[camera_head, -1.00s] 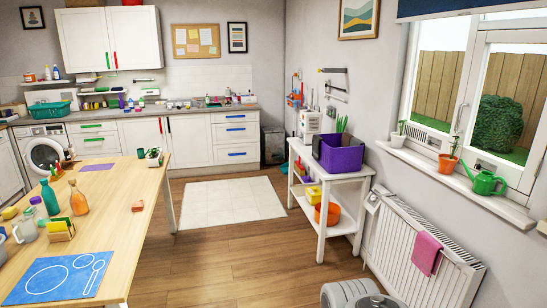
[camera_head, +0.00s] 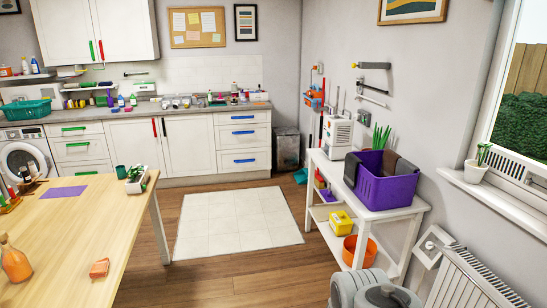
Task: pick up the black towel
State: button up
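A purple basket (camera_head: 384,190) stands on the white shelf table at the right. A dark grey to black cloth (camera_head: 351,169) hangs over its left rim; this looks like the black towel. How much of either cloth lies inside the basket is hidden. My gripper is not in view; only grey rounded parts, likely of my own arm, show at the bottom, apart from the basket.
The white shelf table (camera_head: 418,206) holds a white appliance (camera_head: 336,137) behind the basket, with a yellow box (camera_head: 341,222) and an orange bucket (camera_head: 359,251) below. A radiator (camera_head: 470,280) stands right. A wooden table (camera_head: 100,220) is left. Floor between is clear.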

aim_at(351, 161)
jog(key=z, duration=0.05)
jog(key=i, duration=3.2)
jog(key=z, duration=0.4)
